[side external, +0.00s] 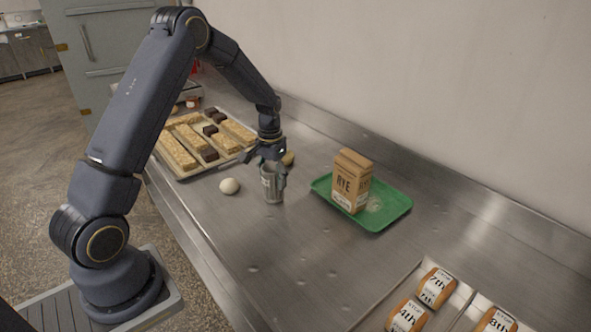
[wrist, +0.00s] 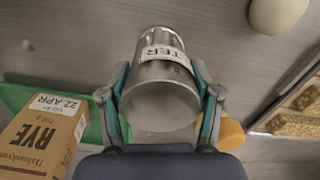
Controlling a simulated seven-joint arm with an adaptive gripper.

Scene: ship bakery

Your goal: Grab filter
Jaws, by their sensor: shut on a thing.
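The filter is a silvery metal cylinder (wrist: 160,95) with a white label; the letters "TER" show on the label in the wrist view. In the side external view the filter (side external: 271,186) stands between my fingers at the middle of the steel counter. My gripper (wrist: 160,98) is shut on it, one finger on each side. In the side external view my gripper (side external: 271,168) points down from above. I cannot tell whether the filter's base touches the counter.
A green tray (side external: 393,213) holds a brown RYE bag (side external: 351,181) to the right. A pale dough ball (side external: 229,186) lies to the left. A baking tray (side external: 187,174) holds bars and dark pieces behind. Labelled loaves (side external: 436,287) sit at the front right. The counter's front middle is clear.

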